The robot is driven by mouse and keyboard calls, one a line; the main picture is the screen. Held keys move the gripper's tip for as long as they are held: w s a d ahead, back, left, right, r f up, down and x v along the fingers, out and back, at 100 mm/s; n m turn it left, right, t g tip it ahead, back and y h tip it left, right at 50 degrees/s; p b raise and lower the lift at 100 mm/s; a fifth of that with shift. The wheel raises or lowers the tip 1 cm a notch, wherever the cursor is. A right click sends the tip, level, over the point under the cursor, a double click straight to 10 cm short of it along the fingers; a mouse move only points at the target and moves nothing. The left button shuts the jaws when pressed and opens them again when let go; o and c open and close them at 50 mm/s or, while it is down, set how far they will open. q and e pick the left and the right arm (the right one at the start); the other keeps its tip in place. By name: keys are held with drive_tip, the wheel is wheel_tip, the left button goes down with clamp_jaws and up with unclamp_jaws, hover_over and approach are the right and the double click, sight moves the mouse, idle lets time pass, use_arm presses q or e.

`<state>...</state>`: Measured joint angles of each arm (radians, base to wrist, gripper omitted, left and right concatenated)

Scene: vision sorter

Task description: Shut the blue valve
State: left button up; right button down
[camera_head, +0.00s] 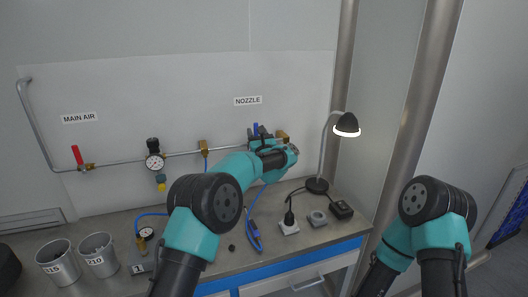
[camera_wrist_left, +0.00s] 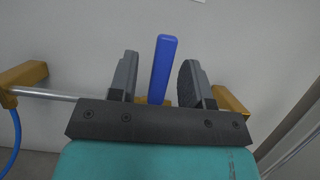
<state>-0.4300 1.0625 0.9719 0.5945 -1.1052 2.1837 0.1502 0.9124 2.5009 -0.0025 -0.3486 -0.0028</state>
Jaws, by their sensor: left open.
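The blue valve handle (camera_head: 256,129) stands upright on the pipe under the NOZZLE label (camera_head: 248,100). In the left wrist view the blue handle (camera_wrist_left: 163,68) rises between the two fingers of my left gripper (camera_wrist_left: 160,82). The gripper is open, with a gap on each side of the handle. In the head view my left gripper (camera_head: 262,136) is at the valve, and my own arm hides part of the valve body. My right arm shows at the right, but its gripper is not in view.
A red valve handle (camera_head: 77,155) is at the left under the MAIN AIR label (camera_head: 80,118). A pressure gauge (camera_head: 154,161) hangs on the pipe. A lit lamp (camera_head: 346,125) stands right of the valve. Metal cups (camera_head: 97,256) and a power adapter (camera_head: 341,210) are on the bench.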

use_arm(q)
drive_tip(key=v, duration=1.7)
drive_tip(key=shift+f, duration=0.1)
